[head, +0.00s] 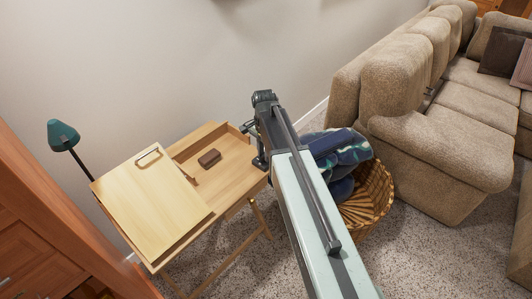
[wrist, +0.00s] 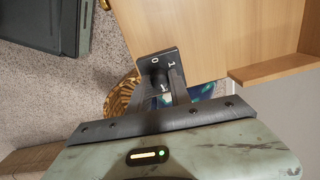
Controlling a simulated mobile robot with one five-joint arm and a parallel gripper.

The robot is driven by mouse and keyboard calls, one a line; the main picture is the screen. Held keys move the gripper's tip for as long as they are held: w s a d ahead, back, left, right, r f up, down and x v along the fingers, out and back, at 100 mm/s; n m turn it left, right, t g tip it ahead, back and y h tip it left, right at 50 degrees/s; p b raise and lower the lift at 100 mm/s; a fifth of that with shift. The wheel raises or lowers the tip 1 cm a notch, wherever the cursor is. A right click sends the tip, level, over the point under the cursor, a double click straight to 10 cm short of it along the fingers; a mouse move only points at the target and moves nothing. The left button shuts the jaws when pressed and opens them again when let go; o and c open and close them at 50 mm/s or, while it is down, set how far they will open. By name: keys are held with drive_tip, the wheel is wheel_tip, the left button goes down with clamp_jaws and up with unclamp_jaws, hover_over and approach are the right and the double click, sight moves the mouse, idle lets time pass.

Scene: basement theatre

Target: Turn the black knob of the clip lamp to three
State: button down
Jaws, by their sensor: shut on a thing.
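A lamp with a dark green shade (head: 63,134) on a thin dark stem stands at the left, behind the wooden desk (head: 240,178). In the wrist view, a black knob (wrist: 157,71) sits on a dark plate (wrist: 173,57) at the edge of pale wood. The white figures 0 and 1 show on the plate; other figures are hidden or too small to read. My gripper (wrist: 164,80) is shut on the knob, a finger at each side. In the head view my gripper (head: 260,160) is at the desk's right edge, and the knob is hidden there. The knob's pointing direction is unclear.
The desk has a tilted board (head: 150,205) and a small brown box (head: 209,158). A wicker basket (head: 372,200) with a blue blanket (head: 340,150) stands close beside my arm. A beige sofa (head: 440,135) is at the right, a wall behind.

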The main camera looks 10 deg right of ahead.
drive_tip(key=shift+d+m, duration=0.1)
drive_tip(key=shift+m, duration=1)
drive_tip(key=c, duration=1.2)
unclamp_jaws()
drive_tip(key=shift+d, duration=0.1)
drive_tip(key=shift+r, duration=0.15)
wheel_tip(320, 180, up, 8)
drive_tip(key=p, duration=0.8)
drive_tip(key=shift+f, duration=0.2)
